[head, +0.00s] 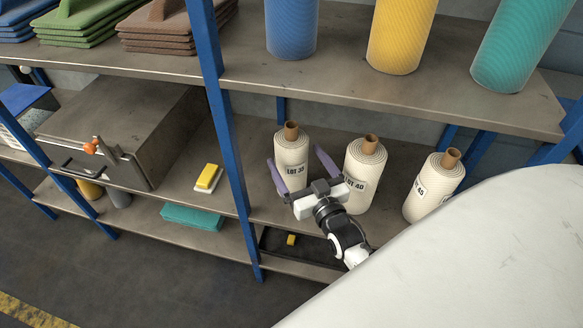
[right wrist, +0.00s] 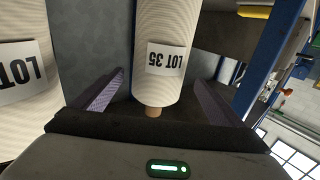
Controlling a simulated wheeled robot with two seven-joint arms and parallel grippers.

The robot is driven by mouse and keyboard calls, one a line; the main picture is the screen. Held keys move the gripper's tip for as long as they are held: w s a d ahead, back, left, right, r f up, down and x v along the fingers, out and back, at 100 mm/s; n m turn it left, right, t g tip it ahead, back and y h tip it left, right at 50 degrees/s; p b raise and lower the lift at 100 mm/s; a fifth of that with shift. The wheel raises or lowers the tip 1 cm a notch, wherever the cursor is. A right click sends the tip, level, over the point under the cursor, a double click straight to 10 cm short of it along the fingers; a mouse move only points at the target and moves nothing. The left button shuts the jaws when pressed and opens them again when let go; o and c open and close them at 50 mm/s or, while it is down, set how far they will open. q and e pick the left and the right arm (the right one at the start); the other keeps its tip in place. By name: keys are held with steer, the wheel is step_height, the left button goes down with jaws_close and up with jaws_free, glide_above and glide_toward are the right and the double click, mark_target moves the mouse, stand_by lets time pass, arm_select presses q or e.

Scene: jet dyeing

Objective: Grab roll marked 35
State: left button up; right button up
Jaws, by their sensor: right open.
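The roll marked LOT 35 (head: 291,152) is a cream roll with a brown core, standing upright on the middle shelf, leftmost of three rolls. My right gripper (head: 300,162) is open, with one finger on each side of this roll. In the right wrist view, the LOT 35 roll (right wrist: 161,40) shows upside down between the spread fingers, with gaps on both sides. My left gripper is not in view.
The LOT 40 roll (head: 364,170) stands close to the right of my right gripper, and the LOT 45 roll (head: 433,188) farther right. A blue post (head: 226,130) rises to the left. The upper shelf (head: 390,92) holds coloured rolls. A yellow sponge-like block (head: 208,178) lies left of the post.

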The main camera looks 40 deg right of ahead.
steer(key=b+x, duration=0.2)
steer(key=x, duration=0.1)
steer(key=b+x, duration=0.1)
steer(key=x, duration=0.1)
steer(key=shift+d+f, duration=0.15)
steer(key=shift+f, duration=0.2)
steer(key=shift+s, duration=0.1)
steer(key=shift+c, duration=0.5)
steer(key=c, duration=1.8)
steer(key=shift+r, duration=0.2)
steer(key=shift+c, duration=0.5)
